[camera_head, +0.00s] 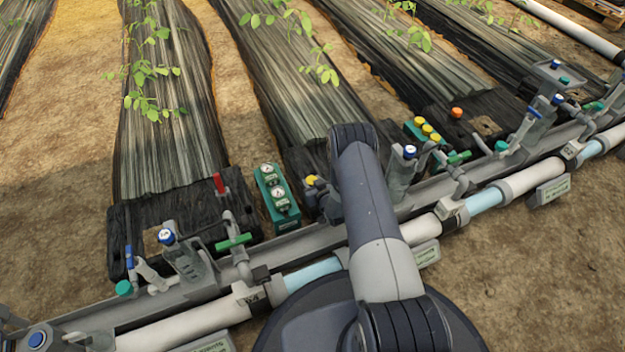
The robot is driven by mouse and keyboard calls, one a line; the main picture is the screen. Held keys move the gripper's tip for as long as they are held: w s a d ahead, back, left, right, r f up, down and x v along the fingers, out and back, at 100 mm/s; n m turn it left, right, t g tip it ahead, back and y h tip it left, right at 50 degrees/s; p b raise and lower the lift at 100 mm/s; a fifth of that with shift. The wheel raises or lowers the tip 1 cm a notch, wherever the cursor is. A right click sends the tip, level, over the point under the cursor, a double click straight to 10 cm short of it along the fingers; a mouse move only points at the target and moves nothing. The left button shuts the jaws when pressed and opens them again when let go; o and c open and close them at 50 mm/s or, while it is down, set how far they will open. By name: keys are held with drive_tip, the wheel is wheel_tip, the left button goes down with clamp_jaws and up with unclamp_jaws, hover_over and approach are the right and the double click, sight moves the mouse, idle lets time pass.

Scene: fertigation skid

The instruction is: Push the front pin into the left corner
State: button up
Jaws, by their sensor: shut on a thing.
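No part is plainly the front pin, and I cannot tell which one it is. A red upright pin (219,183) stands at the back right of the left black board (122,225), which has a square opening. A yellow-topped part (311,181) shows just left of my arm, beside small dark parts that I cannot make out. An orange knob (456,112) sits on the right black board. My arm rises from the bottom middle and bends down at its top. Its end is hidden behind the arm itself, so I cannot see my gripper or what it touches.
A green box with two gauges (275,195) stands left of my arm. A green box with yellow knobs (422,131) stands right of it. Blue-topped valves and green handles line the grey rail (295,246). A white pipe (195,322) runs in front. Covered plant rows lie behind.

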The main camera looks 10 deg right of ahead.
drive_tip(key=shift+f, duration=0.65)
idle(0.5)
drive_tip(key=shift+f, duration=0.1)
drive_tip(key=o, duration=1)
drive_tip(key=shift+r+p, duration=2.35)
drive_tip(key=shift+r, duration=1.7)
drive_tip(key=shift+f, duration=0.2)
